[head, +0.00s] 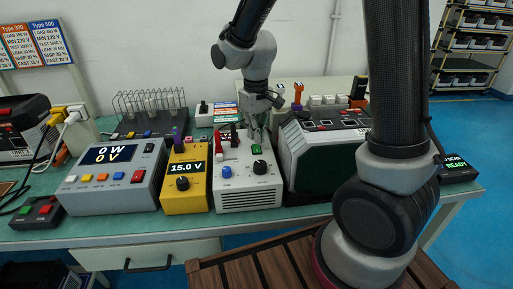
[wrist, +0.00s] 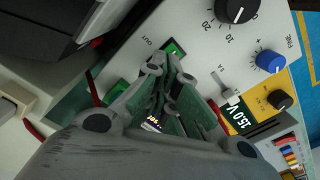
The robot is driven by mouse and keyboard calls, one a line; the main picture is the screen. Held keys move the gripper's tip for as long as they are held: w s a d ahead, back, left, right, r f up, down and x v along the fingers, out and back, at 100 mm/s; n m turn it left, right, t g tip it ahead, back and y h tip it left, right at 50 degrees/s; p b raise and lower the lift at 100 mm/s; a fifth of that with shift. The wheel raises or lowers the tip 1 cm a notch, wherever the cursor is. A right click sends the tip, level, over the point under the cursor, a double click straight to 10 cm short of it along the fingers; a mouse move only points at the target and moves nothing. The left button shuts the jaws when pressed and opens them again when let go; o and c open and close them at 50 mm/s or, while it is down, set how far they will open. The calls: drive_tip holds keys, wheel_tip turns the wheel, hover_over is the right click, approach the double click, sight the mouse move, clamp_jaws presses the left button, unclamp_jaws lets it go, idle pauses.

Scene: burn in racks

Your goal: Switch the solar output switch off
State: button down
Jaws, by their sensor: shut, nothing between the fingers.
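A white box (head: 247,196) with a black knob (head: 260,167) and a blue knob (head: 226,172) stands mid-bench. A green rocker switch (head: 255,149) is on its top panel. In the wrist view the green switch (wrist: 174,49) sits beside the label OUT, partly hidden by my fingertips. I cannot read whether it is on or off, and I see no label reading "solar". My gripper (head: 255,132) is shut and empty, pointing down at the panel close to this switch. In the wrist view its fingertips (wrist: 170,66) are at the switch's edge; contact cannot be told.
A yellow unit showing 15.0 V (head: 186,190) and a grey meter showing 0 W and 0 V (head: 113,180) stand to the left. A large dark green-fronted unit (head: 318,160) stands close on the right. A wire rack (head: 150,105) is behind. A wooden surface (head: 270,268) lies in front.

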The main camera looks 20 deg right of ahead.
sight(256, 145)
drive_tip(key=shift+f, duration=1.1)
idle(0.4)
drive_tip(key=shift+r, duration=3.55)
drive_tip(key=s+d+r, duration=0.2)
drive_tip(key=s+d, duration=0.1)
drive_tip(key=s, duration=0.2)
drive_tip(key=s+d+r+m+t, duration=0.1)
drive_tip(key=s+d+r, duration=0.2)
drive_tip(key=s+d, duration=0.1)
drive_tip(key=s+d+r+m, duration=0.1)
drive_tip(key=s+d+r, duration=0.2)
drive_tip(key=s, duration=0.3)
drive_tip(key=shift+d+t, duration=0.4)
drive_tip(key=shift+d, duration=0.25)
drive_tip(key=s+d+r+m+t, duration=0.1)
drive_tip(key=s+d+r+t, duration=0.1)
drive_tip(key=s+d+r, duration=0.1)
drive_tip(key=shift+s+d+r+m+t, duration=0.3)
drive_tip(key=shift+s+r+m, duration=0.1)
drive_tip(key=shift+s, duration=0.1)
